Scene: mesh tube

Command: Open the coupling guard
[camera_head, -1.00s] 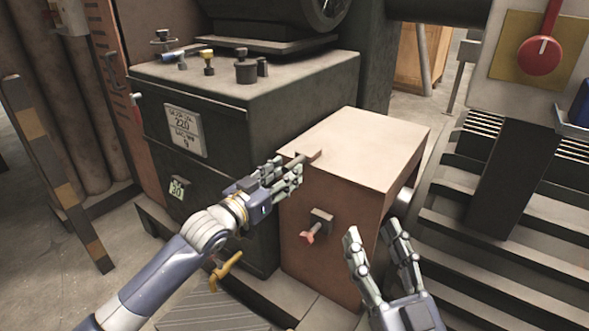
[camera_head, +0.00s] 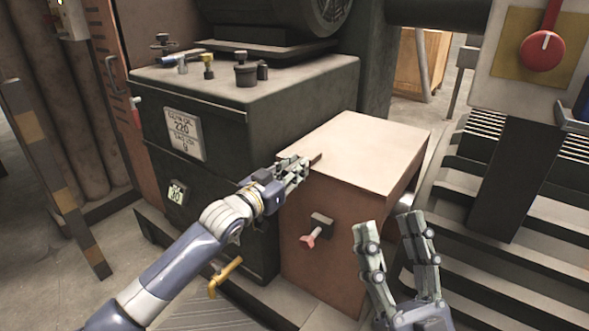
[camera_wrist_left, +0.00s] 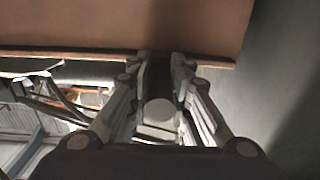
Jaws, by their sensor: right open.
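The coupling guard (camera_head: 318,240) is a brown box with a pale, flat lid (camera_head: 365,150), which lies on top. A small tab handle (camera_head: 316,157) on the lid's left edge is mostly hidden by my left gripper (camera_head: 300,166). That gripper's fingers are closed around the tab; in the left wrist view the fingers (camera_wrist_left: 160,75) meet at the guard's edge, with a dark piece between them. A latch with a pinkish-red knob (camera_head: 312,237) sits on the guard's front. My right gripper (camera_head: 390,228) is open and empty, in front of the guard's right side.
A dark gearbox housing (camera_head: 240,130) with caps and fittings on top stands close on the left. A yellow tap (camera_head: 224,275) is below my left forearm. A louvred base (camera_head: 490,260) and a panel with a red switch (camera_head: 541,53) are on the right.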

